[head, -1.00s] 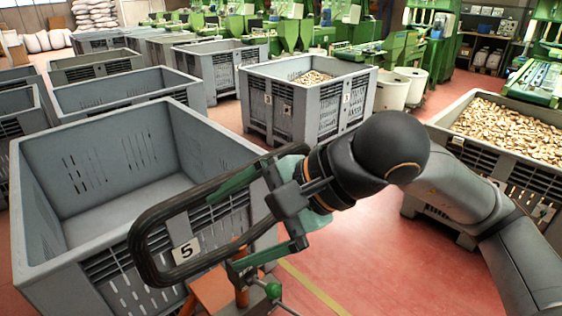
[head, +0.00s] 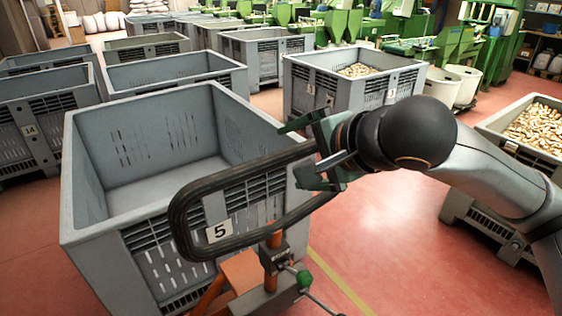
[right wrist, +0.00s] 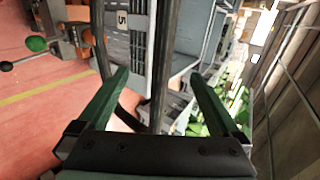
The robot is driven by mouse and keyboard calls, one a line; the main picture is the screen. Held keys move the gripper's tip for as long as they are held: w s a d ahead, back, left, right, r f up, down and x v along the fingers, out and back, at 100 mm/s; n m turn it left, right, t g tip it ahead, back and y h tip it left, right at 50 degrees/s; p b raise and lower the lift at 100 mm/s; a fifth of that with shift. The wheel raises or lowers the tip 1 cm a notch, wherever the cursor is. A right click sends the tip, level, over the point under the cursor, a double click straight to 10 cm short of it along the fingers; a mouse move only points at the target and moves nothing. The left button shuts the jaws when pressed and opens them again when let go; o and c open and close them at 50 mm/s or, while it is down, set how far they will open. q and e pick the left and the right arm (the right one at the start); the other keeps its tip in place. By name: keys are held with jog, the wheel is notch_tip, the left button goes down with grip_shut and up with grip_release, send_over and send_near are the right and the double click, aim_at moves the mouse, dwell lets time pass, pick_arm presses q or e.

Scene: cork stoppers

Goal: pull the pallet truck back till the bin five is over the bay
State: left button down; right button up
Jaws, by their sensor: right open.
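Grey bin five (head: 140,245), marked with a 5 label (head: 220,231), stands empty at the left in the head view. The orange pallet truck (head: 238,275) is at its near side, with a black loop handle (head: 183,225) in front of the bin. My right gripper (head: 291,157) is open at the right end of the loop, its green fingers pointing left. In the right wrist view, one handle bar (right wrist: 162,50) shows between the open fingers; I cannot tell whether they touch it. The gripper hides the loop's right end. No bay is clearly seen. My left gripper is out of view.
A yellow line (head: 340,284) crosses the red floor, which is clear at the near right. A bin of corks (head: 535,130) stands at the right, another (head: 330,85) behind the gripper. Several grey bins (head: 175,75) fill the back left. Green machines line the back.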

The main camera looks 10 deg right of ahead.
aim_at(283, 161)
jog(key=b+x, duration=0.3)
jog(key=x, duration=0.1)
jog(key=shift+w+a+f+b, duration=0.15)
jog(key=shift+w+f+b, duration=0.1)
jog(key=shift+f+b, duration=0.1)
jog(key=shift+w+a+f+b, duration=0.25)
jog(key=shift+w+b, duration=0.1)
jog(key=shift+w, duration=0.25)
jog(key=shift+c, duration=0.2)
jog(key=c, duration=1.4)
jog(key=shift+f, duration=0.15)
grip_shut()
jog(key=shift+f, duration=0.15)
